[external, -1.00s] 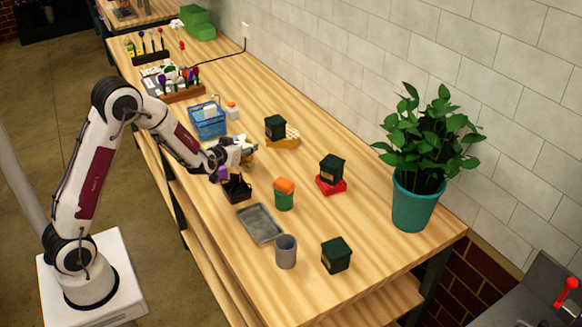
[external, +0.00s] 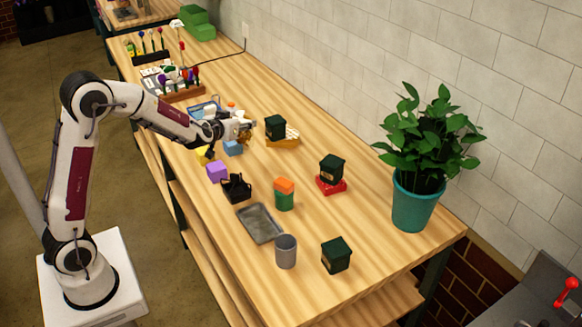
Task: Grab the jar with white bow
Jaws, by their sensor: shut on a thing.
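My gripper (external: 244,130) is over the far-middle part of the table, shut on a small pale object (external: 248,136) at its fingertips. This object is too small and too covered to tell whether it is the jar, and no white bow can be made out on it. A blue block (external: 232,148) is just below the gripper in the picture. A dark green container (external: 275,126) stands to the right of the gripper, beside a yellow and white item (external: 286,141). I cannot make out a white bow on any container.
A yellow item (external: 203,155), purple block (external: 217,172), black basket (external: 237,187) and orange-topped green container (external: 284,194) stand nearby. A grey tray (external: 261,223), grey cup (external: 286,252), green containers (external: 332,168) (external: 336,254) and potted plant (external: 417,195) are nearer. My arm partly hides a blue bin (external: 203,108).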

